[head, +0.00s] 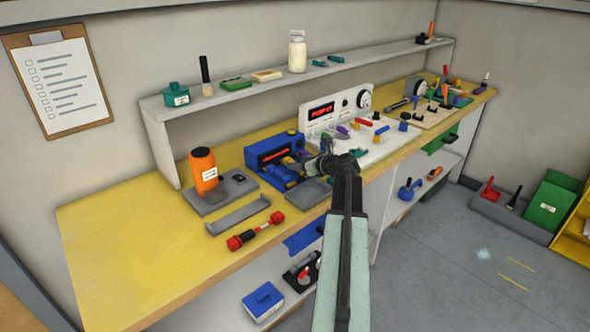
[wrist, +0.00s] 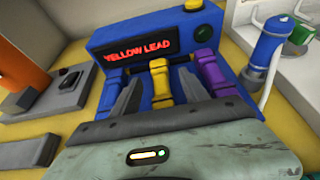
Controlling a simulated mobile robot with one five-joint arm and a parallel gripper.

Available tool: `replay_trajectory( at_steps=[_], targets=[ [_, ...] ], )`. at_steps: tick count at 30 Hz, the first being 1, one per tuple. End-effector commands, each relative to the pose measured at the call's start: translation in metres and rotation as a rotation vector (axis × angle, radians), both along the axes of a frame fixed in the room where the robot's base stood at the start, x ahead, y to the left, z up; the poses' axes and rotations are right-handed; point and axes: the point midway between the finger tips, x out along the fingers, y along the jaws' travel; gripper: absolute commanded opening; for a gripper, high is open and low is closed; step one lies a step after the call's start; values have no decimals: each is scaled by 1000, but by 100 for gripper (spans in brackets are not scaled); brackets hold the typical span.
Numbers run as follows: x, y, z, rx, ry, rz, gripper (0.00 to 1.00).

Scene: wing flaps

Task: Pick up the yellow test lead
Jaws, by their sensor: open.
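A blue unit (wrist: 150,45) with a lit red display reading "YELLOW LEAD" fills the upper middle of the wrist view. The yellow test lead (wrist: 160,85) stands at its front, between a blue lead (wrist: 115,75) on the left and a purple lead (wrist: 208,75) on the right. My gripper (wrist: 160,92) is open, with one finger on each side of the yellow lead; whether they touch it I cannot tell. The yellow lead's lower part is hidden behind my gripper body. In the head view the blue unit (head: 272,146) sits on the bench and my gripper (head: 318,165) partly covers its leads.
A red and black tool (head: 256,231) lies near the front edge. A white panel (head: 340,115) stands to the right.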

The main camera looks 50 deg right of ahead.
Motion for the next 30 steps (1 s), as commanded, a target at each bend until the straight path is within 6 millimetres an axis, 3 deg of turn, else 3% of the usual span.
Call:
replay_trajectory(
  at_steps=[6, 12, 14, 18, 30],
  targets=[
    [34, -3, -16, -1, 1, 0, 53],
    [34, -2, -14, 0, 1, -1, 53],
    [34, -2, -14, 0, 1, -1, 39],
    [34, -2, -14, 0, 1, -1, 0],
    [34, -3, -7, -1, 1, -2, 0]
  ],
)
